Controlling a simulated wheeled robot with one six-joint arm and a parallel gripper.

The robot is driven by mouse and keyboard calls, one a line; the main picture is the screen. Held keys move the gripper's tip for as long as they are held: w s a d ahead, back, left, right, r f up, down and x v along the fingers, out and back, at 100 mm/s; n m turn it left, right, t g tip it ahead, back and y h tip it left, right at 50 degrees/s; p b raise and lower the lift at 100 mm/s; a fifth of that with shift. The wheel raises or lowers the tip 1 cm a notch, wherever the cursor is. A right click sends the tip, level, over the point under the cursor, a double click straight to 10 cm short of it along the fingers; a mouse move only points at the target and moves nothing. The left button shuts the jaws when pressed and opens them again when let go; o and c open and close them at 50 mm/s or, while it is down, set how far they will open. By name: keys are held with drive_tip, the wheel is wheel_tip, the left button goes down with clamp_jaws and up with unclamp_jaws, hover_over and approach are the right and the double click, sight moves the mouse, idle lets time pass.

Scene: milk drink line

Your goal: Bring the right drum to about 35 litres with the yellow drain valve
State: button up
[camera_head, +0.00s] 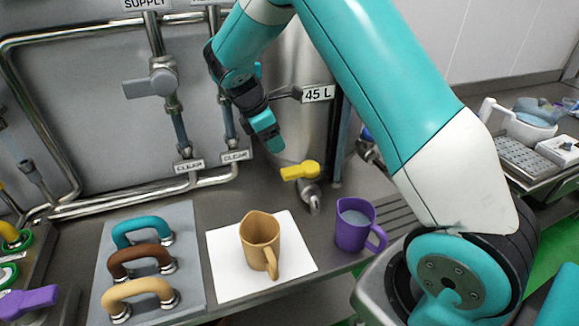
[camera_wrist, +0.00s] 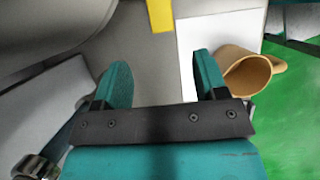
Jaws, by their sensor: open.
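A steel drum (camera_head: 300,60) stands behind the counter, partly hidden by my arm, with a "45 L" tag (camera_head: 318,93) on it. The yellow drain valve (camera_head: 300,171) sits low at its front, its handle lying roughly sideways above a metal spout (camera_head: 313,198). My gripper (camera_head: 266,134) is in front of the drum, up and to the left of the yellow handle and apart from it. In the wrist view my gripper (camera_wrist: 163,80) is open and empty, with a yellow piece (camera_wrist: 160,15) beyond the fingers. The liquid level inside the drum cannot be seen.
A tan mug (camera_head: 259,243) stands on a white mat (camera_head: 225,277). A purple mug (camera_head: 354,226) with pale contents stands right of the spout. Teal, brown and tan handles are on a grey plate (camera_head: 188,222) at left. A grey supply valve (camera_head: 150,84) and pipes line the back.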

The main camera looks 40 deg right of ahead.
sight(291, 170)
drive_tip(key=p+x, duration=0.3)
drive_tip(key=x, duration=0.9)
drive_tip(key=shift+s+f, duration=0.1)
drive_tip(key=shift+f, duration=0.15)
clamp_jaws()
